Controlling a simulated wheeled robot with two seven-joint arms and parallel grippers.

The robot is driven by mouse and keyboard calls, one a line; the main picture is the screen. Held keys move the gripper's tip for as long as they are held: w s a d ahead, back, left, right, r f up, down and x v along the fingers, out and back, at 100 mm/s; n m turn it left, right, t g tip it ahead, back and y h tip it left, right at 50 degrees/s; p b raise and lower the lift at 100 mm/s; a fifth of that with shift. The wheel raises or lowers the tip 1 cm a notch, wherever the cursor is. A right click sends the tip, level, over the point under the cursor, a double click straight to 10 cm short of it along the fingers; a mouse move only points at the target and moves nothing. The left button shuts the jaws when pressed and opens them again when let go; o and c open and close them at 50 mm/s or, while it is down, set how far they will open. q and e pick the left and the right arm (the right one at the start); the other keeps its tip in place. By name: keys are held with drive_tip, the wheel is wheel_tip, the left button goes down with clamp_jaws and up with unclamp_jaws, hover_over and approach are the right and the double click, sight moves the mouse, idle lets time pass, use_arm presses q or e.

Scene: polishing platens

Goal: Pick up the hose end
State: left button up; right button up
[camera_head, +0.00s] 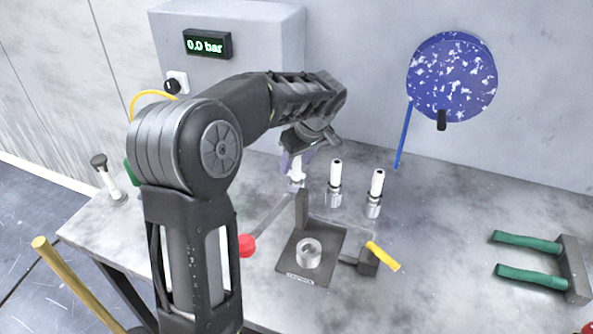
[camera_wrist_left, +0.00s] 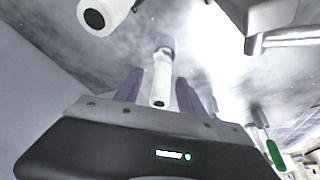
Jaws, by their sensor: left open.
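My left gripper (camera_head: 297,168) points down at the back of the bench, its purple fingers open around a white-topped fitting (camera_head: 296,184) with a metal base. In the left wrist view, this white fitting (camera_wrist_left: 160,92) with a dark hole in its top stands between the fingers; contact is not clear. Two similar fittings stand upright to its right, one nearer (camera_head: 335,182) and one further right (camera_head: 375,195). A yellow hose (camera_head: 150,94) leaves the grey box and passes behind my arm. I cannot tell which piece is the hose end. My right gripper is not in view.
A dark fixture (camera_head: 330,238) with a metal ring (camera_head: 308,252) and yellow lever (camera_head: 382,256) stands in front. A red knob (camera_head: 246,245) is left of it. A blue disc (camera_head: 452,80) hangs on the wall.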

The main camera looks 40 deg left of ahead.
sight(293, 167)
use_arm(q)
drive_tip(key=x, duration=0.3)
drive_tip(key=shift+s+f, duration=0.1)
drive_tip(key=shift+f, duration=0.1)
drive_tip(key=shift+c, duration=0.6)
clamp_jaws()
